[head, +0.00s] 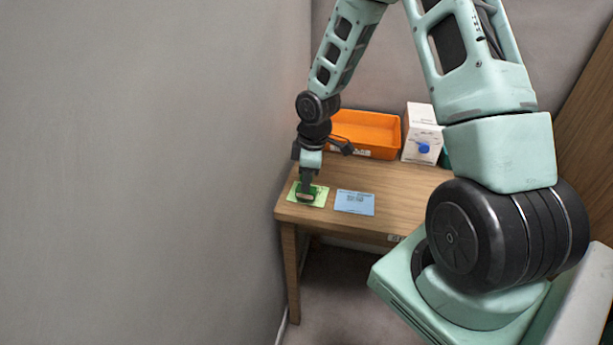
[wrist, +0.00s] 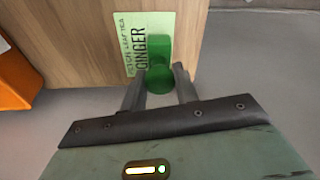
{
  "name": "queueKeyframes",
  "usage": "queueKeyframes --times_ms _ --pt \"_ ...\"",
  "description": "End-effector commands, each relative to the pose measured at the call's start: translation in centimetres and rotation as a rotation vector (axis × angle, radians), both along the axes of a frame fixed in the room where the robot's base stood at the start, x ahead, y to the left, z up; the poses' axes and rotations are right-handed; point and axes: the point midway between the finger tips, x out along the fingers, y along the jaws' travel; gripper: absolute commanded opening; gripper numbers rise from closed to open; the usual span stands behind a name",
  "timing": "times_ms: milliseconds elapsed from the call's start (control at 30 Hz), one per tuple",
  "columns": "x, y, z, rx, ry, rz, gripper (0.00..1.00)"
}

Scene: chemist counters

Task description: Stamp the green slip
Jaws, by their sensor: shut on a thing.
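The green slip (head: 320,191) lies near the left end of the wooden table. In the wrist view, the green slip (wrist: 140,30) shows printed words, with "GINGER" the largest. My gripper (head: 306,183) is over the slip and points down. In the wrist view, my gripper (wrist: 158,90) is shut on a green stamp (wrist: 158,77). The stamp's far end overlaps the slip and hides part of it. I cannot tell whether its face touches the paper or is slightly above it.
A blue slip (head: 355,203) lies just right of the green one. An orange tray (head: 368,150) stands at the back, with a white box (head: 422,130) bearing a blue cap to its right. The grey wall (head: 150,170) is close on the left. The table (head: 395,190) is bare right of the blue slip.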

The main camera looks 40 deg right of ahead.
Motion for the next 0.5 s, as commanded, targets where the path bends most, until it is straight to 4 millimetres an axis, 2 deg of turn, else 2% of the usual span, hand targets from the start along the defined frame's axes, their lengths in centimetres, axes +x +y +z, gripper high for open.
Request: queueKeyframes --times_ms 500 --pt "0.02 -0.01 -0.64 0.0 0.0 0.0 0.15"
